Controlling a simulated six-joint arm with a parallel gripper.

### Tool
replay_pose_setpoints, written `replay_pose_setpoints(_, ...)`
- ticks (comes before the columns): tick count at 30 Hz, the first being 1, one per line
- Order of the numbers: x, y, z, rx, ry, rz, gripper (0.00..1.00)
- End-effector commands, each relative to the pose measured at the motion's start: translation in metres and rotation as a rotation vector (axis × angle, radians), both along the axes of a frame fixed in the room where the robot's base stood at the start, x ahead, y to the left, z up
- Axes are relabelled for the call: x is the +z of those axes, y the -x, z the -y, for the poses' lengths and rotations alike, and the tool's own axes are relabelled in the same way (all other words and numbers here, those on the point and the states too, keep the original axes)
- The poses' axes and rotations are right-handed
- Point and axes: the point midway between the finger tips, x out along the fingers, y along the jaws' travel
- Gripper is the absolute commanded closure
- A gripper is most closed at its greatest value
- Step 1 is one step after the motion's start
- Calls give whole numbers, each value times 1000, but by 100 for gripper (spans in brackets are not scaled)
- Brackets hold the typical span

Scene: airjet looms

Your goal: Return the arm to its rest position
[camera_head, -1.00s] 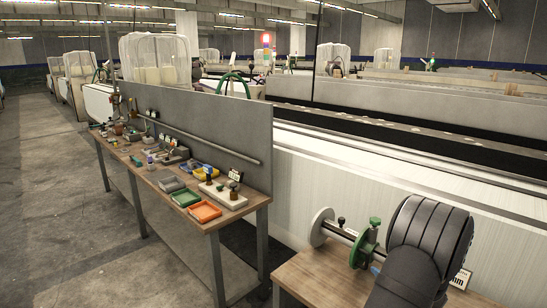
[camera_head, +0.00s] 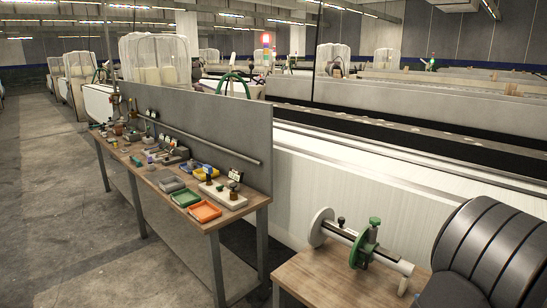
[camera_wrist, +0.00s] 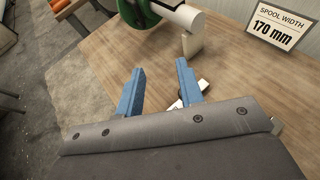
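In the wrist view my gripper (camera_wrist: 160,84) shows two blue fingers standing apart, with only bare wooden tabletop between the tips. It hangs over the small wooden table (camera_head: 318,273). In the head view my dark ribbed arm fills the lower right corner, and the fingers are hidden or out of frame there. A spool holder with a white disc, a rod and a green flange (camera_head: 365,243) lies on that table. The green flange also shows at the top of the wrist view (camera_wrist: 138,12), ahead of the fingers. A small white item (camera_wrist: 200,88) lies by the right finger.
A sign reading "SPOOL WIDTH 170 mm" (camera_wrist: 281,24) is at the right of the wrist view. A long workbench (camera_head: 240,214) with several small bins and an orange tray (camera_head: 204,211) stands left. A pale loom side (camera_head: 330,190) rises behind the small table.

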Motion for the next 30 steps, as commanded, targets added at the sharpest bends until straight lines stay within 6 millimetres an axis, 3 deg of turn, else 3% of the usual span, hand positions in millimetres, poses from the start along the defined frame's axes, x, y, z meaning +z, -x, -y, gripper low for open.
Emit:
replay_pose_setpoints(1, 5, 10, 3, -3, 2, 1, 66)
replay_pose_setpoints(15, 2, 36, 71, 122, -31, 117, 66)
replay_pose_setpoints(21, 1, 46, 84, 152, -39, 139, 66)
replay_pose_setpoints(30, 1, 48, 87, 162, -41, 144, 66)
